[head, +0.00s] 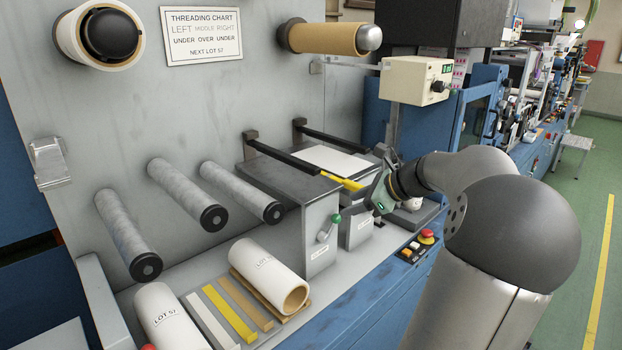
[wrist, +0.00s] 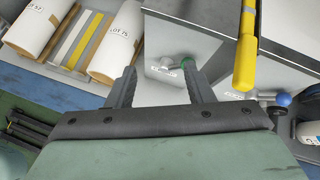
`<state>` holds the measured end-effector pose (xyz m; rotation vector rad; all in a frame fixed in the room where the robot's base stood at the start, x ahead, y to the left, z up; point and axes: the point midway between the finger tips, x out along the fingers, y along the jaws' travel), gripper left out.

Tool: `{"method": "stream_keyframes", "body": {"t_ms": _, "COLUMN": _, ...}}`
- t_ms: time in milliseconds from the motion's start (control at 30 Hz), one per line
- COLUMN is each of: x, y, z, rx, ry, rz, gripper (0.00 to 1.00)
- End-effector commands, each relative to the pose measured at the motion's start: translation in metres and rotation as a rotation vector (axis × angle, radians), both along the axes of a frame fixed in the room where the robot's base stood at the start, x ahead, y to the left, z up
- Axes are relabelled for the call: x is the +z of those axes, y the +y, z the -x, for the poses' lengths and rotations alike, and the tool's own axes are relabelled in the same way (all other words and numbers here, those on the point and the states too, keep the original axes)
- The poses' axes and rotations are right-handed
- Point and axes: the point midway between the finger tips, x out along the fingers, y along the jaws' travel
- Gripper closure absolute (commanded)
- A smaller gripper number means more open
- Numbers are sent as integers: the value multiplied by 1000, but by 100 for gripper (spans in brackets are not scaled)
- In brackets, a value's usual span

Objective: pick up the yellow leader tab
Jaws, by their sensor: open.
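The fingertips are partly hidden in the head view.
A yellow strip (head: 229,312) lies between other strips and a LOT roll (head: 262,272) on the bench. A control box (head: 416,80) hangs above.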

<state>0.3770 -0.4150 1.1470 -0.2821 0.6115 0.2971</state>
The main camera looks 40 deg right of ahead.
Motion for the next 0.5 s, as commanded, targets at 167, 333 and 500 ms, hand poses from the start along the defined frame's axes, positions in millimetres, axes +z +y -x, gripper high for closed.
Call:
{"method": "stream_keyframes", "body": {"t_ms": 167, "x": 27, "y": -76, "z": 62, "rx": -251, "ry": -159, "rz": -158, "gripper": 53}}
{"method": "stream_keyframes", "body": {"t_ms": 333, "x": 40, "y": -99, "z": 85, "rx": -331, "ry": -223, "rz": -217, "gripper": 53}}
{"method": "stream_keyframes", "body": {"t_ms": 500, "x": 33, "y": -99, "z": 63, "rx": -334, "ry": -228, "rz": -225, "gripper": 53}}
